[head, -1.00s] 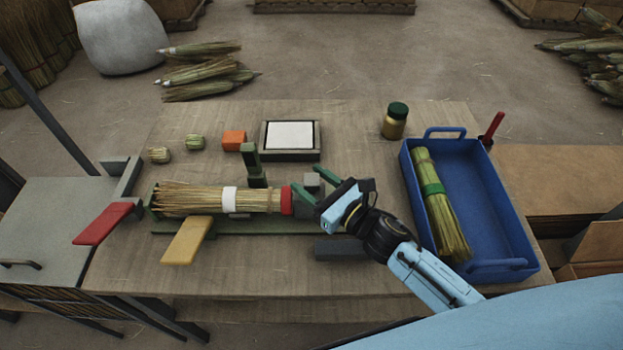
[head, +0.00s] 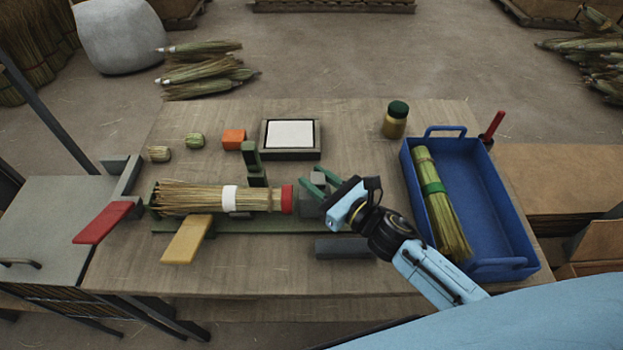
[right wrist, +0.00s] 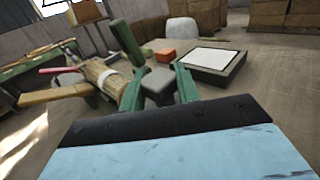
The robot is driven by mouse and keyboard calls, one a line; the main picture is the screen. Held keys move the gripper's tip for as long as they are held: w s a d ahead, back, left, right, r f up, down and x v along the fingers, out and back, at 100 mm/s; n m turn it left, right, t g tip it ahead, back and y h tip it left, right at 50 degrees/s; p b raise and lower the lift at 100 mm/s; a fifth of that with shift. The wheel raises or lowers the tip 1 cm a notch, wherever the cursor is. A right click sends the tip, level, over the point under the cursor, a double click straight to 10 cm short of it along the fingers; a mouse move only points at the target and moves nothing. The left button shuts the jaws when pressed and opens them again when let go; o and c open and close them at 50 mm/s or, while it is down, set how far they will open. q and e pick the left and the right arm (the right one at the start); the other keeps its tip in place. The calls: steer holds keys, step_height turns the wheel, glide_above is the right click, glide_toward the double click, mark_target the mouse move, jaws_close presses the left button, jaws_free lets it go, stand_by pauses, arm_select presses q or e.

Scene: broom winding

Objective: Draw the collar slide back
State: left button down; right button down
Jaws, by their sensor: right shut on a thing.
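The collar slide (head: 310,204) is a dark grey block on the green bench fixture (head: 270,227), just right of the red band (head: 287,199) at the end of a straw bundle (head: 262,200). A lighter grey knob (head: 318,179) stands on top of it. My right gripper (head: 313,186) is shut on the knob, with its green fingers on either side. In the right wrist view the knob (right wrist: 159,82) sits between the fingertips. The bundle lies level and carries a white band (head: 229,199). My left gripper is in no view.
A red paddle (head: 103,222) and a yellow paddle (head: 187,240) stick out at the left. A green upright post (head: 252,160) stands behind the bundle. A blue tray (head: 478,205) holds another bundle (head: 439,205). A framed white pad (head: 290,135), orange block (head: 234,139) and jar (head: 396,120) stand behind.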

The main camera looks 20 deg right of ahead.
steer(key=d, duration=0.2)
steer(key=s+d, duration=0.1)
steer(key=d, duration=0.2)
steer(key=shift+s+b, duration=0.15)
steer(key=shift+b, duration=0.25)
steer(key=c, duration=1.1)
jaws_free()
steer(key=shift+s+d, duration=0.1)
steer(key=shift+d, duration=0.1)
steer(key=shift+o, duration=0.2)
steer(key=shift+a, duration=0.1)
steer(key=b+v, duration=0.1)
steer(key=v, duration=1.2)
steer(key=shift+s+b, duration=0.15)
steer(key=shift+b, duration=0.2)
steer(key=shift+r, duration=0.1)
